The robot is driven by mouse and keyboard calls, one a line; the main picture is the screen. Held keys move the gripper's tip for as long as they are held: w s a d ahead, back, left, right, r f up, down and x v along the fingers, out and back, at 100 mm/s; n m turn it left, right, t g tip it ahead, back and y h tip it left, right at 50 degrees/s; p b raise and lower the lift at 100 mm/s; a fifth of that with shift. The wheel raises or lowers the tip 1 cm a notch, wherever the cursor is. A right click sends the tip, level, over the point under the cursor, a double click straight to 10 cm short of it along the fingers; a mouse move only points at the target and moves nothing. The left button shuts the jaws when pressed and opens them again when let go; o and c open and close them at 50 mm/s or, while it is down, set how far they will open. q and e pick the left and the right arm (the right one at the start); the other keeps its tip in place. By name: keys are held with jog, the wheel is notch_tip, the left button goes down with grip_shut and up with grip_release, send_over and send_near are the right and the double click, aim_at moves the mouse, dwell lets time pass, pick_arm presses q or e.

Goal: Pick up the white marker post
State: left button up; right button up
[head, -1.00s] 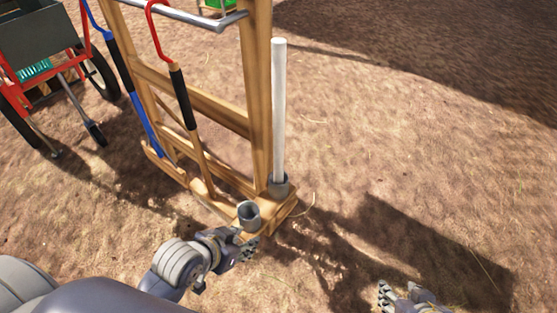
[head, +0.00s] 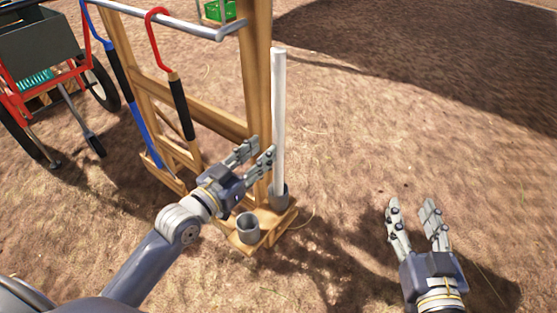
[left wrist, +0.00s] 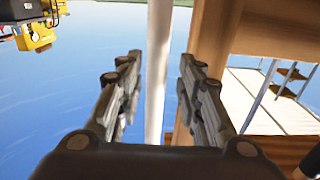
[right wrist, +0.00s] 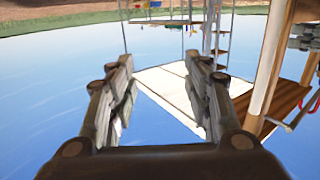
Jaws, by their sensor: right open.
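The white marker post (head: 279,115) stands upright in a grey cup (head: 279,192) on the wooden rack's base. My left gripper (head: 258,147) is open, with its fingers just left of the post at about mid-height. In the left wrist view the post (left wrist: 157,75) shows beyond and between the two open fingers (left wrist: 157,85); contact cannot be told. My right gripper (head: 417,207) is open and empty over bare ground, well to the right of the post. The right wrist view shows its fingers (right wrist: 163,85) apart with nothing between them.
The wooden rack (head: 257,80) holds a red-handled tool (head: 180,105) and a blue tool (head: 150,130) left of the post. An empty grey cup (head: 248,228) sits at the base's front. A cart (head: 45,60) stands far left. The ground right of the post is clear.

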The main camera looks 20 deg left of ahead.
aim_at(275, 142)
pick_arm(q)
jog(key=shift+x, duration=1.15)
jog(key=b+x, duration=0.1)
jog(key=x, duration=0.3)
jog(key=shift+d+f+b, duration=0.1)
jog(key=shift+d+b, duration=0.05)
jog(key=shift+b, duration=0.2)
jog(key=shift+w+d, duration=0.15)
jog(key=shift+w, duration=0.2)
pick_arm(e)
notch_tip(275, 142, up, 9)
jog(key=s+a+t+y, duration=0.1)
jog(key=t+y, duration=0.1)
jog(key=t, duration=0.3)
jog(key=shift+r, duration=0.2)
jog(key=shift+s, duration=0.1)
pick_arm(q)
grip_shut()
